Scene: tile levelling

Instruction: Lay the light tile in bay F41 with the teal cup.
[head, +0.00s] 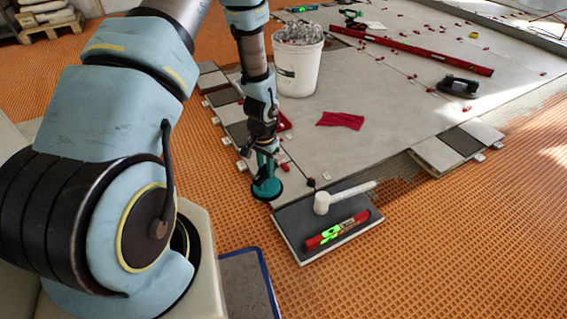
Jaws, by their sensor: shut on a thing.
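My gripper (264,146) is shut on the teal cup (267,189), a suction lifter with a round disc facing down. The cup is at the left front corner of the laid grey floor; I cannot tell whether its disc touches anything, and no tile clearly hangs from it. Light tiles lie with dark ones in a row along the floor's left edge, one light tile (213,80) near the bucket. Small white labels stand by these tiles, too small to read, so bay F41 cannot be identified.
A dark board (290,227) just right of the cup carries a white mallet (343,197) and a red-green level (338,229). A white bucket (298,70), red cloth (340,120), long red level (420,51) and black suction lifter (458,87) stand on the floor.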

